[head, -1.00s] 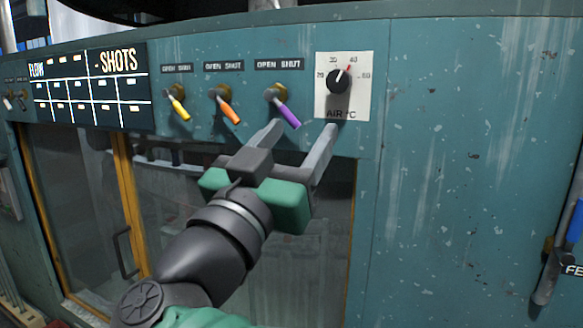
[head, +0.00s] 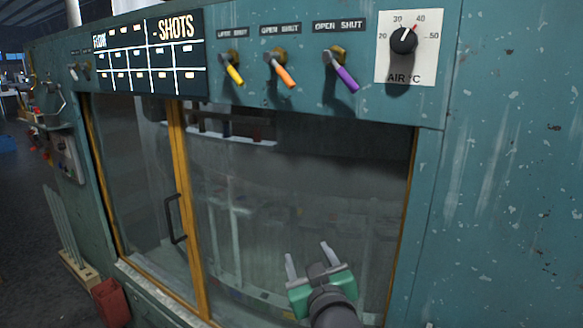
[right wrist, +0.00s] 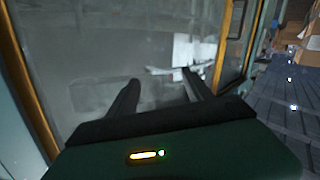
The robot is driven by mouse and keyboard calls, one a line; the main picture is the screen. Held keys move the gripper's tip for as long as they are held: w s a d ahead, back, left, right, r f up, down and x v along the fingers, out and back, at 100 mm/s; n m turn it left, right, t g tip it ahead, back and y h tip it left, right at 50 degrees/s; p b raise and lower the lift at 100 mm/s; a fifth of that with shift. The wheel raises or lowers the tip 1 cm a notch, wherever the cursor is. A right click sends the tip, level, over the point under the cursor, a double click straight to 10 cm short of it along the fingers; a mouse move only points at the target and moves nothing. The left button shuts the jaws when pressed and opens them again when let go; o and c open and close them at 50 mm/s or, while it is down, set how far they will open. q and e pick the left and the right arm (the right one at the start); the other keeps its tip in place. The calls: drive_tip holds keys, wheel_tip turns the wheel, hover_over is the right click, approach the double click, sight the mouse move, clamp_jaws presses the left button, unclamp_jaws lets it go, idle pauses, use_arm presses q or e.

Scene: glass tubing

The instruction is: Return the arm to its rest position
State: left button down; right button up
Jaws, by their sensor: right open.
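My right gripper (head: 309,262) is low in the head view, in front of the glass pane (head: 290,200) of the cabinet. Its two fingers are apart with nothing between them. In the right wrist view the same open fingers (right wrist: 162,90) point toward the glass. Whether the fingertips touch the glass cannot be told. Above it on the teal panel are a yellow lever (head: 234,73), an orange lever (head: 283,74), a purple lever (head: 346,79) and a black air-temperature knob (head: 403,40). My left gripper is not in view.
The cabinet has yellow door frames (head: 190,210) and a dark door handle (head: 177,220). A shots board (head: 150,50) is at upper left. A red box (head: 111,303) and a wooden rack with rods (head: 78,270) stand at lower left. Open floor (head: 25,220) lies left of the cabinet.

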drive_tip(key=s+d+f+m+g, duration=0.1)
drive_tip(key=s+d+f+g, duration=0.15)
drive_tip(key=f, duration=0.45)
drive_tip(key=s+d+f+g+h+b, duration=0.1)
drive_tip(key=s+d+f+g, duration=0.15)
drive_tip(key=f, duration=0.55)
drive_tip(key=s+d+f+m+g, duration=0.1)
drive_tip(key=s+d+f+g, duration=0.2)
drive_tip(key=f, duration=0.4)
drive_tip(key=s+d+f+m+g, duration=0.1)
drive_tip(key=s+d+f+g, duration=0.2)
drive_tip(key=s+f, duration=0.3)
drive_tip(key=s+d+f+m+g+h, duration=0.1)
drive_tip(key=s+d+f+g, duration=0.2)
drive_tip(key=s, duration=0.8)
wheel_tip(320, 180, down, 4)
drive_tip(key=shift+d+r+m+h+b, duration=0.1)
drive_tip(key=shift+d+m+h+b, duration=0.3)
drive_tip(key=shift+d, duration=0.6)
drive_tip(key=shift+w, duration=0.15)
